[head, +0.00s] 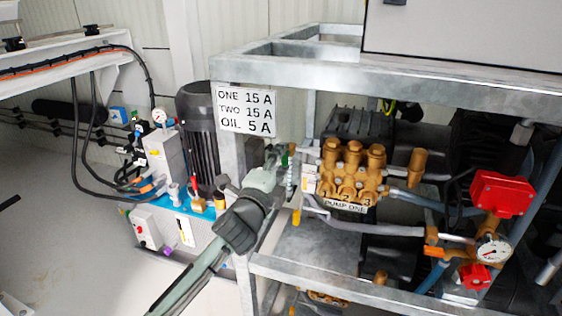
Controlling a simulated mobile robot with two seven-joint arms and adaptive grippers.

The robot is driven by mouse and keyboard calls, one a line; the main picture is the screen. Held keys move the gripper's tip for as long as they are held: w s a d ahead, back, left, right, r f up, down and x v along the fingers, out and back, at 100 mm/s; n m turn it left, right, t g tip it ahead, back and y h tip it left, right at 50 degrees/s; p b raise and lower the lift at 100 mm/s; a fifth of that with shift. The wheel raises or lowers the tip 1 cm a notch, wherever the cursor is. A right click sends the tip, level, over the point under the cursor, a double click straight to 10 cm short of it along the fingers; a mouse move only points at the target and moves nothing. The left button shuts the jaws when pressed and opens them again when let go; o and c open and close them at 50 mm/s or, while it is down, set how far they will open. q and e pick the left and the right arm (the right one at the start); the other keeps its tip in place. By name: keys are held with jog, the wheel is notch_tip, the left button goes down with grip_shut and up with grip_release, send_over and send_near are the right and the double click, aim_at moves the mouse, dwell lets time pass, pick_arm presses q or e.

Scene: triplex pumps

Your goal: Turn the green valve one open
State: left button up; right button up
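My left gripper (276,160) reaches up from the lower left. Its fingers are at the left side of the pump labelled PUMP ONE (346,205), beside the frame's front post. A small green part (292,148), likely the handle of green valve one, shows right at the fingertips. It is small and partly hidden by the gripper, so its angle and whether the fingers touch it cannot be told. I cannot make out whether the fingers are open or shut. My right gripper is not in view.
A galvanized frame (420,82) surrounds the pump, with a sign (245,110) on its left post. Red blocks (502,192) and a pressure gauge (493,251) are at the right. A hydraulic unit (165,155) stands behind at the left. Open floor (60,230) lies at the left.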

pick_arm(q)
jog(key=shift+o, duration=0.9)
jog(key=v, duration=1.2)
jog(key=shift+s, duration=0.1)
